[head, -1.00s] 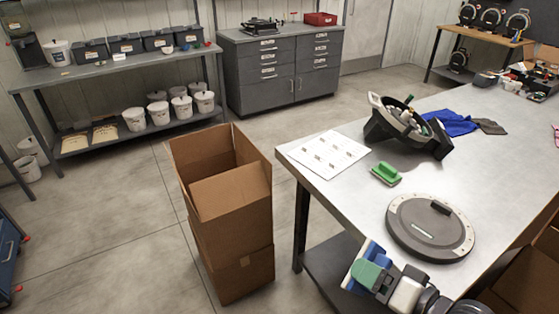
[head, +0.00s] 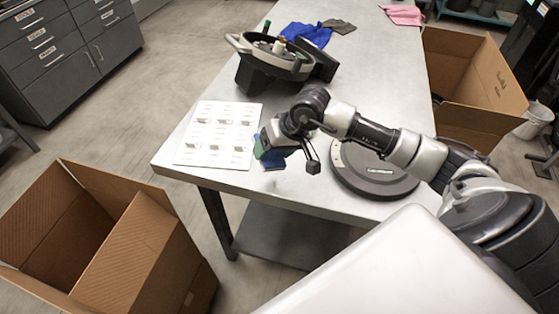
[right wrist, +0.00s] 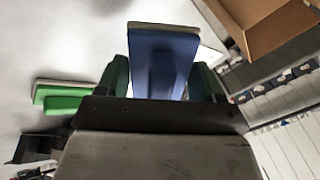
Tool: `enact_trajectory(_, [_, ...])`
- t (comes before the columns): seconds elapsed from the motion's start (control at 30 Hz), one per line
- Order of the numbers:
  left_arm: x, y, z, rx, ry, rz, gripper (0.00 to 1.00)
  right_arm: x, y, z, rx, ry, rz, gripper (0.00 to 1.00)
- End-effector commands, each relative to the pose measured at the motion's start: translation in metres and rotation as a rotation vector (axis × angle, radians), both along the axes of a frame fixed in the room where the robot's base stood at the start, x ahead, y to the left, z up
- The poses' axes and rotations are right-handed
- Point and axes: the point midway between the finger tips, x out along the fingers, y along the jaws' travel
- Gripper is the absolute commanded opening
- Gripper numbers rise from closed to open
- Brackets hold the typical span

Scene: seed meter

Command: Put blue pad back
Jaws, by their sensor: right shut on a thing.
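My right gripper (right wrist: 158,85) is shut on the blue pad (right wrist: 160,60), a blue block with a pale layer along its far edge. The pad sits between the two green fingertips in the right wrist view. In the head view the right gripper (head: 268,148) hangs over the near part of the table, beside the instruction sheet, and a bit of blue shows under it. A green pad (right wrist: 62,100) lies left of the gripper in the right wrist view; in the head view the arm mostly hides that spot. My left gripper is out of view.
The metal table (head: 365,60) carries a printed sheet (head: 222,135), a black-and-grey seed meter housing (head: 268,68), a round grey disc cover (head: 370,178) and blue cloth (head: 306,34). Open cardboard boxes stand at the left (head: 120,235) and behind the table at right (head: 470,88).

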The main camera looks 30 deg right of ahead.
Motion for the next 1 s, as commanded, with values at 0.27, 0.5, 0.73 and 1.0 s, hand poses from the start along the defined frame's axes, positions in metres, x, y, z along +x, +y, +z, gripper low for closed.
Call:
enact_trajectory(0.27, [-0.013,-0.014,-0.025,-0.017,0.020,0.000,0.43,-0.005,-0.131,0.026,-0.253,0.324,-0.228,0.45])
enact_trajectory(0.5, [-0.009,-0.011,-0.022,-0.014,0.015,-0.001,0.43,-0.010,-0.150,0.036,-0.287,0.406,-0.283,0.45])
enact_trajectory(0.73, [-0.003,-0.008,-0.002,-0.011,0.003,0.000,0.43,0.009,-0.103,0.009,-0.283,0.408,-0.280,0.45])
enact_trajectory(1.0, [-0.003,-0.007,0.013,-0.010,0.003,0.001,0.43,0.029,-0.058,-0.023,-0.286,0.406,-0.282,0.45])
